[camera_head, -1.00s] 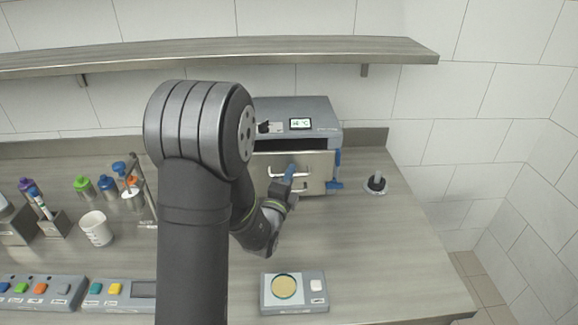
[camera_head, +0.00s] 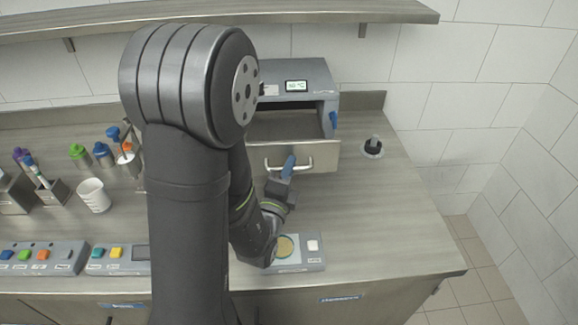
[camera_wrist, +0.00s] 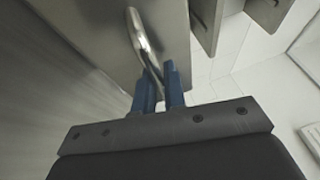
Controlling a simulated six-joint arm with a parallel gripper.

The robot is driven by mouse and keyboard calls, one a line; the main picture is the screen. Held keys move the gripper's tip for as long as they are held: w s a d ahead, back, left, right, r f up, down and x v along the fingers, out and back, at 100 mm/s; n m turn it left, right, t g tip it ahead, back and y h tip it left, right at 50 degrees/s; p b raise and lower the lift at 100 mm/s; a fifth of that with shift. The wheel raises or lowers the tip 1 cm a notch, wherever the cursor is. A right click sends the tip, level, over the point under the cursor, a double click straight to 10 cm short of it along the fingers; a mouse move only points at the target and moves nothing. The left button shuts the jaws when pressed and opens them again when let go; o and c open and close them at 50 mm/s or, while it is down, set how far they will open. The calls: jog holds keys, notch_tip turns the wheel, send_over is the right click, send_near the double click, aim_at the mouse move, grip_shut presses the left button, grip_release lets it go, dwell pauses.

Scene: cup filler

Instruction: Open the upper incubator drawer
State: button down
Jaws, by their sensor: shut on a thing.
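The grey incubator (camera_head: 322,78) with a small lit display stands at the back of the bench. Its upper drawer (camera_head: 326,156) is pulled well out toward me, and the visible part of its inside looks empty. My gripper (camera_head: 288,166) is at the metal bar handle (camera_head: 306,166) on the drawer front. In the wrist view the blue fingers (camera_wrist: 160,92) are shut on the handle (camera_wrist: 143,40), whose end passes between them. My arm hides the left part of the incubator and drawer.
A device with a round dish (camera_head: 286,247) sits on the front of the bench, partly behind my arm. A black-capped item (camera_head: 373,147) stands to the right. A white cup (camera_head: 94,196) and bottles are at left. A shelf (camera_head: 400,10) runs above.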

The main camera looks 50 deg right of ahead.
jog(key=c, duration=1.8)
grip_release()
jog(key=v, duration=1.2)
jog(key=x, duration=1.2)
jog(key=shift+w+d, duration=0.2)
jog(key=shift+v, duration=3.65)
jog(key=shift+s, duration=0.1)
